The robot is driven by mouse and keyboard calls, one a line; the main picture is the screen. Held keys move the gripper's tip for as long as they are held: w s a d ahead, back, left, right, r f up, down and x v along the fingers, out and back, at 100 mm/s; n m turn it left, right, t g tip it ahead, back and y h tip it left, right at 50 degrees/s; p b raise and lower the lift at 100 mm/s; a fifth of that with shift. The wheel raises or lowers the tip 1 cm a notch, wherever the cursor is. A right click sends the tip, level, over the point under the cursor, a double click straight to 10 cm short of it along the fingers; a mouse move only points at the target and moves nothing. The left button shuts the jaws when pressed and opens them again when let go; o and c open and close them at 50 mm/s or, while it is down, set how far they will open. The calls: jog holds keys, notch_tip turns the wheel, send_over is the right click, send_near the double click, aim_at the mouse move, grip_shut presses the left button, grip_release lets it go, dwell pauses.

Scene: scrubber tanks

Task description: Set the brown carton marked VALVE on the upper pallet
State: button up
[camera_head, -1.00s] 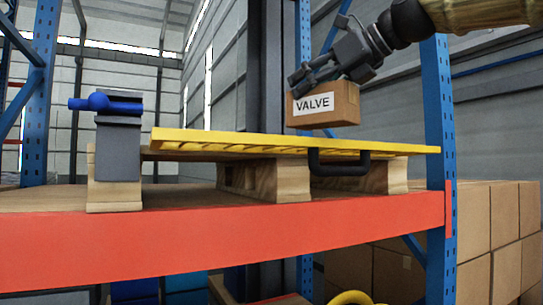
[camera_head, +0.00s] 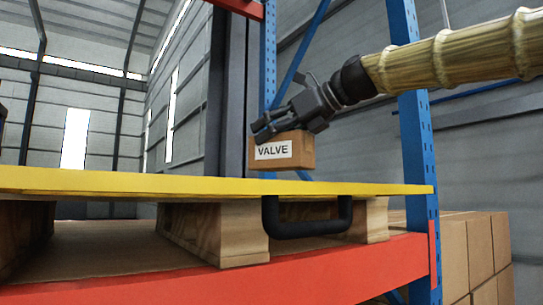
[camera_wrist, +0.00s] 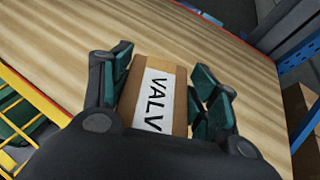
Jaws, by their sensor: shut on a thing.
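The brown carton (camera_head: 300,151) with a white VALVE label is held in my gripper (camera_head: 268,132), over the right part of the yellow-edged pallet (camera_head: 130,184). A small gap seems to show between the carton's bottom and the pallet's edge; whether it touches the deck behind I cannot tell. In the wrist view the dark green fingers of my gripper (camera_wrist: 155,90) lie on both sides of the carton (camera_wrist: 126,103), over the pallet's bare wooden deck (camera_wrist: 150,25). The wrist housing hides the carton's near end.
A black handle (camera_head: 307,230) hangs at the pallet's front edge. A red beam (camera_head: 345,270) runs below, and a blue rack post (camera_head: 418,150) stands on the right. Stacked brown cartons (camera_head: 480,250) are beyond it. The deck around the held carton looks clear.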

jog(key=w+f+p, duration=0.1)
jog(key=w+p, duration=0.1)
jog(key=w, duration=0.1)
jog(key=w+f+p, duration=0.1)
jog(key=w+p, duration=0.1)
jog(key=w, duration=0.1)
jog(key=w+d+f+p, duration=0.1)
jog(key=w+f+p, duration=0.1)
jog(key=w, duration=0.2)
jog(key=shift+w+d+f, duration=0.15)
jog(key=shift+w+f, duration=0.15)
jog(key=shift+f, duration=0.15)
jog(key=shift+s+r, duration=0.1)
jog(key=shift+s, duration=0.1)
jog(key=shift+a, duration=0.2)
jog(key=o, duration=1.2)
jog(key=shift+w+d+f, duration=0.1)
jog(key=shift+d+f, duration=0.05)
jog(key=shift+f, duration=0.05)
jog(key=shift+r, duration=0.15)
